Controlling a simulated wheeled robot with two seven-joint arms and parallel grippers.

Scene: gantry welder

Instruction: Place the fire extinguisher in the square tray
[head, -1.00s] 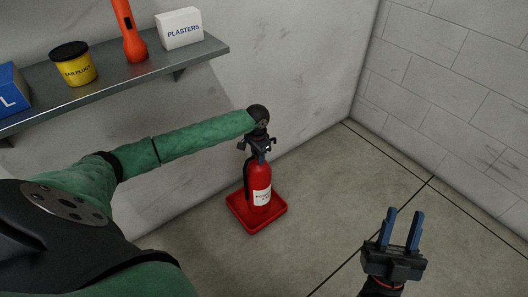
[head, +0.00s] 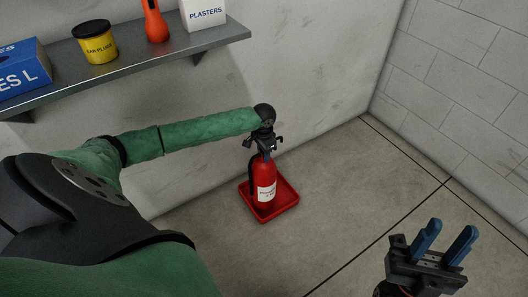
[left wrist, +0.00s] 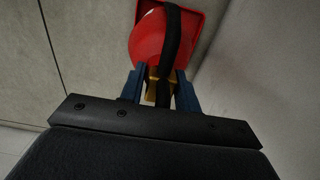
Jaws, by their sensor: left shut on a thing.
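The red fire extinguisher (head: 265,178) with a white label stands upright over the red square tray (head: 286,204) on the floor by the wall. Its base is within the tray's rim; whether it touches the tray floor I cannot tell. My left gripper (head: 264,151) is shut on the extinguisher's top. In the left wrist view, the blue fingers (left wrist: 160,90) close around the brass-coloured neck, with the black hose and red body (left wrist: 148,42) beyond. The tray's edge (left wrist: 208,22) shows behind. My right gripper (head: 447,243) is open and empty at the lower right.
A grey wall shelf (head: 150,59) above my left arm holds a blue box (head: 22,70), a yellow ear plug tub (head: 97,43), an orange torch (head: 156,22) and a plasters box (head: 203,14). The floor right of the tray is clear up to the block wall.

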